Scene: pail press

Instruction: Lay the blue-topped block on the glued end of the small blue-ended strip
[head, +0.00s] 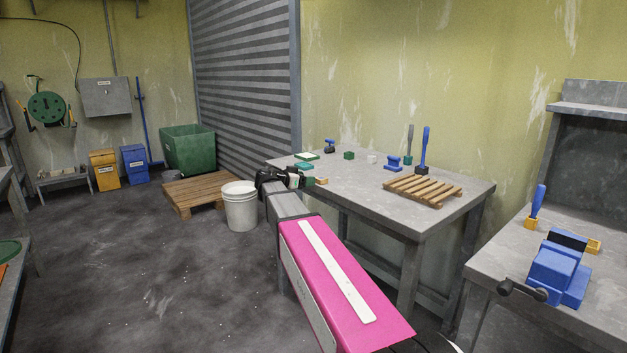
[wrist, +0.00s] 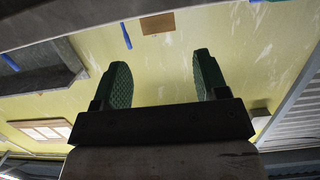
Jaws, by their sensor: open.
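My gripper (head: 297,178) is at the near left corner of the grey table (head: 440,217). In the wrist view its two green ribbed fingers (wrist: 160,85) are wide apart with nothing between them. A small blue stepped piece (head: 393,164) stands toward the back of the table. A small blue and dark item (head: 330,147) stands at the far left. I cannot tell whether either is the blue-topped block. A small light-brown piece (head: 321,181) lies just right of my gripper. I cannot make out a blue-ended strip or any glue.
A dark green block (head: 349,155), a white cube (head: 372,159) and a green-edged flat piece (head: 307,156) are on the table. A slatted wooden rack (head: 424,190) is at its right. A white pail (head: 240,207) stands on the floor. A blue vise (head: 558,271) is on another bench.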

